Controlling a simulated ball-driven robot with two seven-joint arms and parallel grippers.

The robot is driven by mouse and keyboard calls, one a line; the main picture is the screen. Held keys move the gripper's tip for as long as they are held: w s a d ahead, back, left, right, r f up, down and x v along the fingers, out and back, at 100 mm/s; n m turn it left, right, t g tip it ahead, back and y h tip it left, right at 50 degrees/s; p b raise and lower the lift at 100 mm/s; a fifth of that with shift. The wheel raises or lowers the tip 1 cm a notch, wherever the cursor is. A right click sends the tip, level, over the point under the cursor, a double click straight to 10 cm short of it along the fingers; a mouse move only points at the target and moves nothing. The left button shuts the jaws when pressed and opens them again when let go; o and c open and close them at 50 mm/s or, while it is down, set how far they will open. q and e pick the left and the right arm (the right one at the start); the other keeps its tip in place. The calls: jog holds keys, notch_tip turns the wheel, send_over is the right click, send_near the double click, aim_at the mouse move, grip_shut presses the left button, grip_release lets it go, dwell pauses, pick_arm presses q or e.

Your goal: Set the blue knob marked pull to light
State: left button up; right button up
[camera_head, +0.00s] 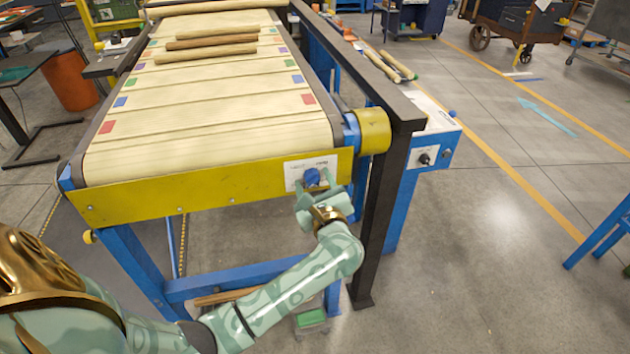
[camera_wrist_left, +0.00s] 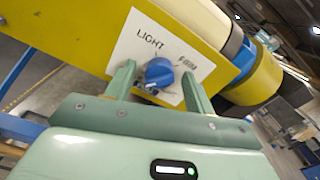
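The blue knob (camera_head: 312,177) sits on a white label plate (camera_head: 293,170) at the right end of the yellow conveyor side. Where the knob points is not clear. My left gripper (camera_head: 318,190) is at the plate. In the left wrist view its fingers (camera_wrist_left: 158,76) stand on either side of the knob, with a gap at each side. My right gripper is not in view.
Wooden sticks (camera_head: 210,43) lie across the cream conveyor belt (camera_head: 210,125). A dark upright post (camera_head: 378,215) stands right of the knob. A blue box (camera_head: 440,145) with a black knob (camera_head: 425,159) is behind it.

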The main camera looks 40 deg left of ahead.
pick_arm(q)
jog(key=c, duration=1)
jog(key=shift+m, duration=0.3)
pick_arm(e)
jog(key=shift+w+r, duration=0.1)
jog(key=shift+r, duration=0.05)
pick_arm(q)
jog(key=m+p, duration=0.1)
jog(key=m, duration=0.1)
jog(key=shift+r+m+p, duration=0.1)
jog(key=shift+m+p, duration=0.3)
jog(key=m+p, duration=0.3)
jog(key=m, duration=0.2)
jog(key=shift+w+d, duration=0.1)
jog(key=shift+d, duration=0.05)
jog(key=m+p, duration=0.2)
jog(key=m, duration=0.3)
jog(key=m+p, duration=0.2)
jog(key=m, duration=0.2)
jog(key=shift+f, duration=0.2)
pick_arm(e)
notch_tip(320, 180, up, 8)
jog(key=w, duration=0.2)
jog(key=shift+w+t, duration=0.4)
pick_arm(q)
jog(key=shift+m, duration=0.3)
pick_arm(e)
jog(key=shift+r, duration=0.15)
pick_arm(q)
jog(key=shift+d+f, duration=0.1)
